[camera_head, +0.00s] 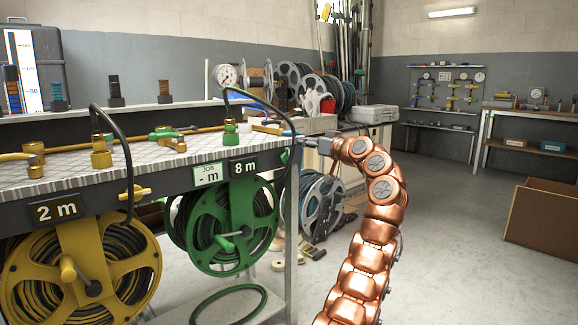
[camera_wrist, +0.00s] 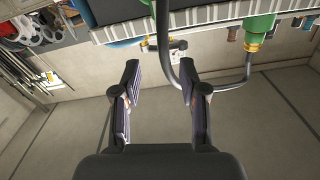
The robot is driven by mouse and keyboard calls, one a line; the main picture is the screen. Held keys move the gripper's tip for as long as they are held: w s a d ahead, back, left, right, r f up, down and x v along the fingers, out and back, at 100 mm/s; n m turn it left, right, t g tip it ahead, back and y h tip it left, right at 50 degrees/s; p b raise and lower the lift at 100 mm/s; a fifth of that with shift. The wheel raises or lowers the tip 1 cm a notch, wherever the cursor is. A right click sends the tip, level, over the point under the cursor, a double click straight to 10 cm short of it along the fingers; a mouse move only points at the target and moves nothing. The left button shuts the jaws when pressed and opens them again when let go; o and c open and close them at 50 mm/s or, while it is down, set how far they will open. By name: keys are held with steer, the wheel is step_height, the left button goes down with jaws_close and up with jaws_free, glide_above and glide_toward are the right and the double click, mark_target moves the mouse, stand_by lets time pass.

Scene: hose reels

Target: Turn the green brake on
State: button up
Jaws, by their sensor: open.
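My gripper (camera_head: 302,141) is at the bench's right end. In the wrist view its fingers (camera_wrist: 159,70) are apart and empty, with the dark hose passing just beyond them.
A green-handled valve (camera_head: 165,136) lies on the bench top. Grey reels (camera_head: 322,208) stand behind the bench end.

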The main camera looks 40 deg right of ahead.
mark_target(289, 152)
steer(key=shift+n, duration=0.7)
steer(key=shift+w+a+f+b, duration=0.1)
steer(key=shift+w+f+b, duration=0.3)
steer(key=shift+w+f, duration=0.55)
steer(key=shift+w+a+f+b, duration=0.1)
steer(key=shift+w+f+b, duration=0.35)
steer(key=shift+w, duration=0.95)
steer(key=shift+w+f+b, duration=0.35)
steer(key=shift+w+f, duration=0.35)
steer(key=shift+w, duration=0.45)
steer(key=c, duration=0.8)
steer(key=shift+a+f, duration=0.1)
steer(key=shift+a, duration=0.05)
jaws_close()
